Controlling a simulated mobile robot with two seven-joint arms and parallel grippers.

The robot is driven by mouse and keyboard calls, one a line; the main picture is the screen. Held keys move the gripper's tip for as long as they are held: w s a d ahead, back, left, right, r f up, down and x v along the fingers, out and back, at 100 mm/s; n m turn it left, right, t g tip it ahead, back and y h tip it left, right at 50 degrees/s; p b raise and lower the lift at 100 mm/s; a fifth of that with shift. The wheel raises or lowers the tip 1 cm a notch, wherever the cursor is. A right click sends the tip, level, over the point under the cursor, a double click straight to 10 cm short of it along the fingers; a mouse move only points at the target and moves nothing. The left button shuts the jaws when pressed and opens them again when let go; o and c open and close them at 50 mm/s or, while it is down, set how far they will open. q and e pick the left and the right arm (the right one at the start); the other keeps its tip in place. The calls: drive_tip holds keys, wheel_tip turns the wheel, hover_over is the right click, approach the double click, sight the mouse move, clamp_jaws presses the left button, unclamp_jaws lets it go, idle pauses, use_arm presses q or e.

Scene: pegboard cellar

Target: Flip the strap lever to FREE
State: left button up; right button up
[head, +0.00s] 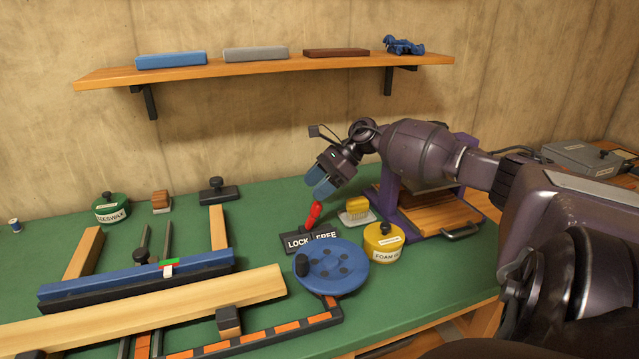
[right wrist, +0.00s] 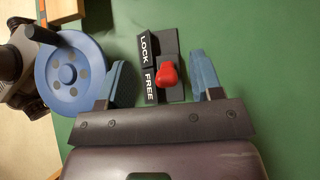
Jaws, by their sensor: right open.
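The strap lever (head: 314,215) has a red handle and stands on a dark base plate (head: 296,243) with LOCK and FREE labels on the green bench top. In the head view the handle rises from the plate and leans a little right. In the right wrist view the red knob (right wrist: 167,73) shows beside the FREE label, between the fingers. My right gripper (head: 321,184) is open just above the lever; its blue fingers also show in the right wrist view (right wrist: 163,82), one on each side of the knob, apart from it. My left gripper is out of view.
A blue handwheel (head: 333,268) stands just in front of the plate. A yellow tin (head: 383,243) and a yellow-topped brush (head: 356,210) are to the right. A blue clamp bar (head: 130,275) and wooden beam (head: 150,307) lie left. Open green surface lies behind the lever.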

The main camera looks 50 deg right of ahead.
wheel_tip(320, 180, up, 13)
drive_tip(key=p, duration=0.1)
idle(0.3)
idle(0.4)
